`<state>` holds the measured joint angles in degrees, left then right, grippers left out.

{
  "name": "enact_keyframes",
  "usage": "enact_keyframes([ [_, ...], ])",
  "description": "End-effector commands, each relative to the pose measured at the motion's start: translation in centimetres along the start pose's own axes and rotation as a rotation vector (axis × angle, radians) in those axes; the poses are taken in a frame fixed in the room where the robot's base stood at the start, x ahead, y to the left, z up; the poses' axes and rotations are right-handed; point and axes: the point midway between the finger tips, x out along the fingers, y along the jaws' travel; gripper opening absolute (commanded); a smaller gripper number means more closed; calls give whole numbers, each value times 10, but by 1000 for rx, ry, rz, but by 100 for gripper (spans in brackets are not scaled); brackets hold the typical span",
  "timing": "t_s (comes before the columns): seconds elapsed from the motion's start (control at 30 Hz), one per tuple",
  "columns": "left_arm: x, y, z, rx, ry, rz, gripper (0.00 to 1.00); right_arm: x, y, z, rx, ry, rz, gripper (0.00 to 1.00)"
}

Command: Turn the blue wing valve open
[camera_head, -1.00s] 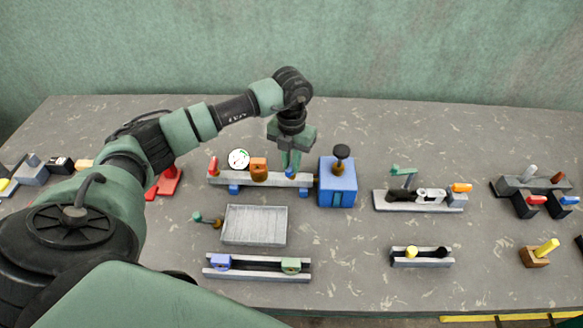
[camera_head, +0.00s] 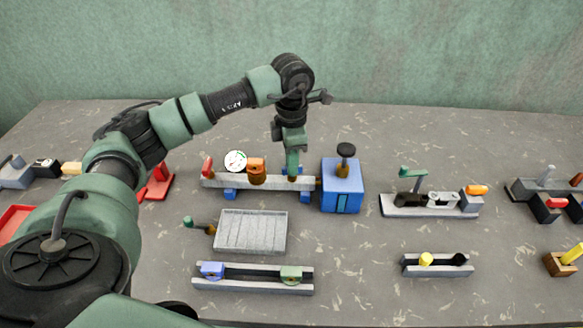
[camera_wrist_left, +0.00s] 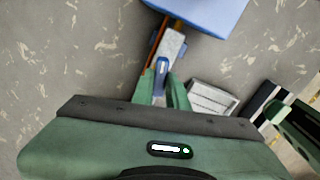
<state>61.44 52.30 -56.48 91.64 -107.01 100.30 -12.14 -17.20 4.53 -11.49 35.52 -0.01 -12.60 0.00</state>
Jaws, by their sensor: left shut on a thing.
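The blue wing valve (camera_wrist_left: 162,74) sits on the grey pipe rail (camera_head: 222,182), near the rail's right end by the blue box. In the left wrist view its blue wing lies between my two green fingers, roughly along the rail. My left gripper (camera_head: 293,174) points down from above and is shut on the wing; it also shows in the left wrist view (camera_wrist_left: 162,88). In the head view the fingers hide most of the wing. My right gripper is not in view.
The blue box (camera_head: 341,187) with a black knob stands right of the rail. On the rail are a white dial (camera_head: 235,161), an orange part (camera_head: 257,170) and a red lever (camera_head: 207,166). A grey ribbed tray (camera_head: 250,232) lies in front. Bare table is behind the rail.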

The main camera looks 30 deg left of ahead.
Motion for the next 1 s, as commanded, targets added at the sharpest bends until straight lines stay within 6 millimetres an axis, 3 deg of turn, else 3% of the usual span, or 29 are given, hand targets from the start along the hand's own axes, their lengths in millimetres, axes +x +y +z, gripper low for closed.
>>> enact_keyframes([
  [0.4, 0, 0, 2, 216, -5, 2, 0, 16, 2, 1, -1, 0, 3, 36],
  [1.0, 0, -1, 2, 257, -5, 0, 0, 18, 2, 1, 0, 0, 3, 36],
])
